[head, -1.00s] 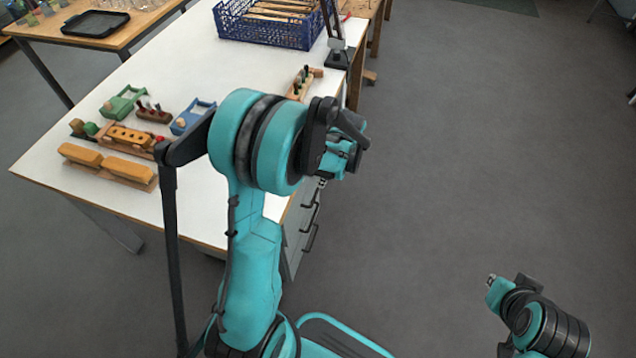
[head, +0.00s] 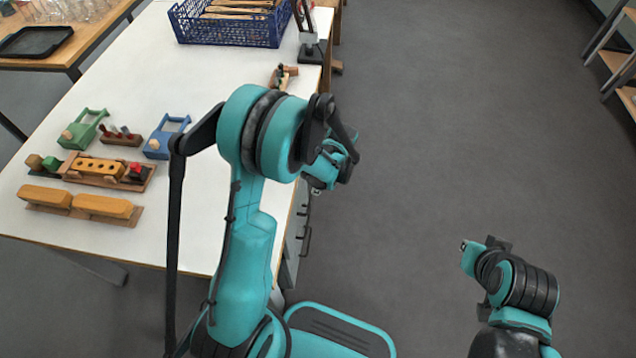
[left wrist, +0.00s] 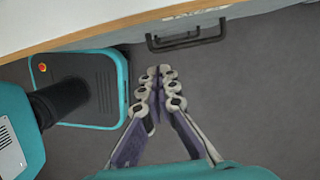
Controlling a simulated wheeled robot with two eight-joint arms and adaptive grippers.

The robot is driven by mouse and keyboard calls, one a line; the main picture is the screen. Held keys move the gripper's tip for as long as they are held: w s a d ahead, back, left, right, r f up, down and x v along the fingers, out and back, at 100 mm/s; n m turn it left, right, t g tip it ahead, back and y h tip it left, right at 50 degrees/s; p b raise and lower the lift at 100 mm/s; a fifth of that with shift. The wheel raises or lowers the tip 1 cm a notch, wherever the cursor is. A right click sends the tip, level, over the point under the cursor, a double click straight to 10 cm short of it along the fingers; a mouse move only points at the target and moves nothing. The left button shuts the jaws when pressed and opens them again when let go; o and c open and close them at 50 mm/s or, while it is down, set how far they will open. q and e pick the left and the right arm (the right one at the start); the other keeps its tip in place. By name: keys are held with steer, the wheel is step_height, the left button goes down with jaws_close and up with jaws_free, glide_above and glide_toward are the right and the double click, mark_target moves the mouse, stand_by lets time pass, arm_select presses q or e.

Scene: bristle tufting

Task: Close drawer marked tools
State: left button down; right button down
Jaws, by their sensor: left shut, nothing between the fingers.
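A grey drawer unit (head: 290,262) stands under the right edge of the white table, mostly hidden behind my left arm. Dark bar handles (head: 306,241) show on its side. In the left wrist view one black handle (left wrist: 187,39) sits on a grey front below the table edge. I cannot read any marking or tell which drawer stands out. My left gripper (head: 316,189) is beside the table edge; in the left wrist view its fingers (left wrist: 157,76) are together and empty, apart from the handle. My right gripper (head: 464,246) is over open floor, its fingers unclear.
The white table (head: 185,220) carries wooden toys (head: 95,168), a green toy (head: 82,130), a blue toy (head: 166,136) and a blue crate (head: 230,30). A side table with a black tray (head: 35,41) is at far left. Floor on the right is clear, with shelves (head: 620,60) beyond.

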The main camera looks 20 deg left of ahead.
arm_select(q)
steer(key=shift+s+a+f+b, duration=0.2)
steer(key=shift+a+f+b, duration=0.25)
steer(key=shift+a, duration=0.3)
steer(key=shift+s+a+f+b, duration=0.2)
steer(key=shift+a+f+b, duration=0.1)
steer(key=shift+a+f, duration=0.4)
steer(key=shift+s+a+f+b, duration=0.2)
steer(key=shift+a+f+b, duration=0.15)
steer(key=shift+a, duration=0.5)
